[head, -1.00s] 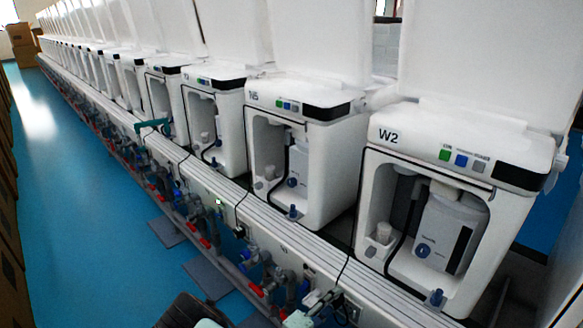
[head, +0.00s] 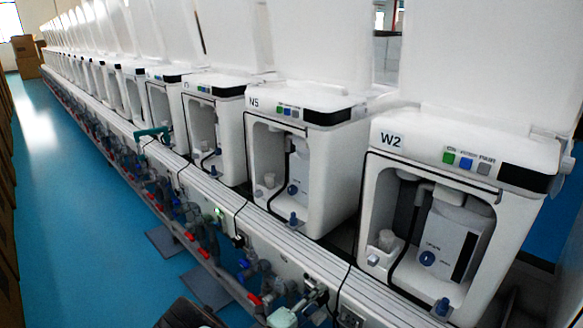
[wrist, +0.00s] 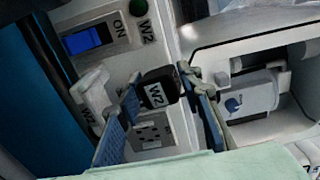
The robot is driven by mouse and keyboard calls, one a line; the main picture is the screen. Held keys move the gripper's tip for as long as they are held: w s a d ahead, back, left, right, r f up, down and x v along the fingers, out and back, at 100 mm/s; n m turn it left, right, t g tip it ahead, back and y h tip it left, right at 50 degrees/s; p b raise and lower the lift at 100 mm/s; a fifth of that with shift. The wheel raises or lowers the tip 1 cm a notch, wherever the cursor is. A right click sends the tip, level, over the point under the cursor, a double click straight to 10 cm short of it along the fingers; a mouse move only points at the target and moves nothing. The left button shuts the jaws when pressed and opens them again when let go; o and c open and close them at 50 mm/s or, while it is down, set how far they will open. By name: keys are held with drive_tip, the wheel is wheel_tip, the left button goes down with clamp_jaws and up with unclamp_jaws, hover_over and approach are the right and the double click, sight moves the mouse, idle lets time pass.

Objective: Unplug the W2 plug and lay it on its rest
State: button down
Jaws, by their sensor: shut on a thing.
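My gripper (wrist: 168,98) is shut on the black W2 plug (wrist: 158,92), which sits between its blue fingers with its label facing the wrist camera. The grey socket (wrist: 152,134) shows below the plug in the wrist view, with openings visible in its face; I cannot tell how far the plug is from it. A white holder marked W2 (wrist: 92,92), apparently the rest, is left of the gripper and looks empty. In the head view my gripper (head: 316,298) is at the bottom edge, in front of the bench rail; the plug is not clear there.
Pipes and valves (head: 250,275) line the bench front at left.

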idle(0.8)
drive_tip(key=shift+a+f+b, duration=0.1)
drive_tip(key=shift+f+b, duration=0.9)
drive_tip(key=shift+f, duration=0.1)
drive_tip(key=c, duration=1.4)
unclamp_jaws()
drive_tip(key=shift+r, duration=0.15)
drive_tip(key=shift+o, duration=0.7)
drive_tip(key=shift+a, duration=0.15)
drive_tip(key=v, duration=1.1)
drive_tip(key=shift+s+a+r, duration=0.2)
drive_tip(key=shift+s+a, duration=0.05)
drive_tip(key=shift+a, duration=0.05)
